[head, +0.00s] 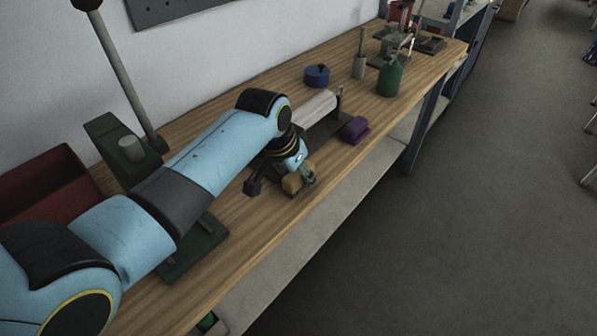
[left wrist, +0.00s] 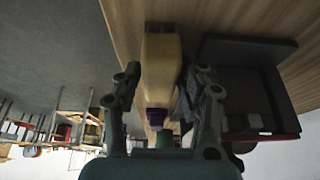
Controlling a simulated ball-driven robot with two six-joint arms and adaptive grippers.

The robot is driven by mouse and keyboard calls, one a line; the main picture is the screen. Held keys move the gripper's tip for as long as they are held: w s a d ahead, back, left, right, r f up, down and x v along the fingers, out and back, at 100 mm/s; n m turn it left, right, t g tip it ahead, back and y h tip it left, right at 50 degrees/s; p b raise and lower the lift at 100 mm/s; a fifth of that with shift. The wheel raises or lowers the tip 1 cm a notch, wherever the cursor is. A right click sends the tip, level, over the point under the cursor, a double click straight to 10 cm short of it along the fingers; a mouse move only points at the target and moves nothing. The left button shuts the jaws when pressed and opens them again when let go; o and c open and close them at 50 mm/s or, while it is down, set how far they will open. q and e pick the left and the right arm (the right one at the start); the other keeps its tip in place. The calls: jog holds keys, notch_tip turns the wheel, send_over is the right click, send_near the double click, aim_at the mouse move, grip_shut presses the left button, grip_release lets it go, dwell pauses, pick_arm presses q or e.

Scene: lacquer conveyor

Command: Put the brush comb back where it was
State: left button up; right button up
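A tan-yellow block (head: 292,183) is by my left gripper, near the front edge of the wooden bench. It also shows in the left wrist view (left wrist: 160,65), between the two fingers. I cannot tell whether it is the brush comb. My left gripper (left wrist: 164,88) is open, with a small gap visible on each side of the block. In the head view the gripper (head: 297,177) partly covers the block. A purple block (head: 354,130) lies farther along the bench and shows beyond the yellow one in the left wrist view (left wrist: 157,117). My right gripper is not in view.
A pale roller (head: 313,107) on a dark base stands behind the gripper. A blue round tin (head: 317,75), a grey pestle-like pot (head: 359,67) and a green bottle (head: 389,78) stand farther back. A dark green stand (head: 126,152) and red bin (head: 45,193) are left. Bench wood (head: 240,235) in front is bare.

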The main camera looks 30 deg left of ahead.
pick_arm(q)
jog(key=shift+o, duration=0.9)
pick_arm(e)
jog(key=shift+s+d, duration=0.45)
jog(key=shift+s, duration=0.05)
pick_arm(q)
jog(key=shift+r, duration=0.25)
jog(key=v, duration=1.1)
jog(key=shift+s+r, duration=0.15)
jog(key=shift+r, duration=0.25)
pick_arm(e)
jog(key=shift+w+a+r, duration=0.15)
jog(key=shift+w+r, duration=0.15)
pick_arm(q)
jog(key=shift+f, duration=0.1)
